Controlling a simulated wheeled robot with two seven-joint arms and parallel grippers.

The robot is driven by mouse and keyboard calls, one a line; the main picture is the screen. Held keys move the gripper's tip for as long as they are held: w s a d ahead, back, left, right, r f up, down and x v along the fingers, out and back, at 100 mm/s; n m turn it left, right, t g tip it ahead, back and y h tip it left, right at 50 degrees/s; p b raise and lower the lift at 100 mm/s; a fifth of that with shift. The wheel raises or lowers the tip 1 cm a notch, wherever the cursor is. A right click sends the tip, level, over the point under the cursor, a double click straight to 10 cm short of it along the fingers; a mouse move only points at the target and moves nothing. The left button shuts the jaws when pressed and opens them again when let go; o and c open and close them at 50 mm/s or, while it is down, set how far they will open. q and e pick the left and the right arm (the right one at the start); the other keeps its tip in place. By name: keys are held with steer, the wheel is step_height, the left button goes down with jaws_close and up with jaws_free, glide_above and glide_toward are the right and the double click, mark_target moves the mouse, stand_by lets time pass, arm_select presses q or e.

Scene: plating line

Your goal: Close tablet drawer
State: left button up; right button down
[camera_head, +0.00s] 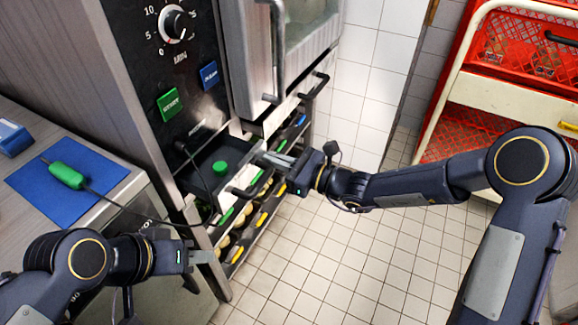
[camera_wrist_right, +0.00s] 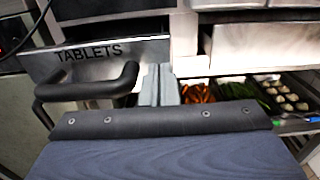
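The tablet drawer (camera_head: 207,159) stands pulled out below the control panel, its dark inside showing a round green object (camera_head: 220,168). In the right wrist view its metal front (camera_wrist_right: 45,66) reads "TABLETS", with a black bar handle (camera_wrist_right: 95,88) on it. My right gripper (camera_head: 272,159) is at the drawer's front. In the right wrist view its grey fingers (camera_wrist_right: 159,84) are together, just right of the handle, with nothing seen between them. Whether they touch the drawer is unclear. My left gripper (camera_head: 205,257) is low at the left, away from the drawer; its finger gap is unclear.
A rack (camera_head: 245,235) with food trays lies below the drawer. A black cable (camera_head: 125,205) runs from a green-handled tool (camera_head: 66,175) on a blue mat (camera_head: 50,205). A cart with red crates (camera_head: 520,50) stands at the right. The tiled floor (camera_head: 330,255) is clear.

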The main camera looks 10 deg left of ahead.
mark_target(241, 152)
steer(key=b+x, duration=0.1)
steer(key=x, duration=0.8)
steer(key=shift+a+f, duration=0.1)
steer(key=shift+f, duration=0.1)
steer(key=shift+a+r, duration=0.1)
steer(key=shift+a, duration=0.2)
steer(key=shift+r, duration=0.2)
steer(key=shift+w, duration=0.1)
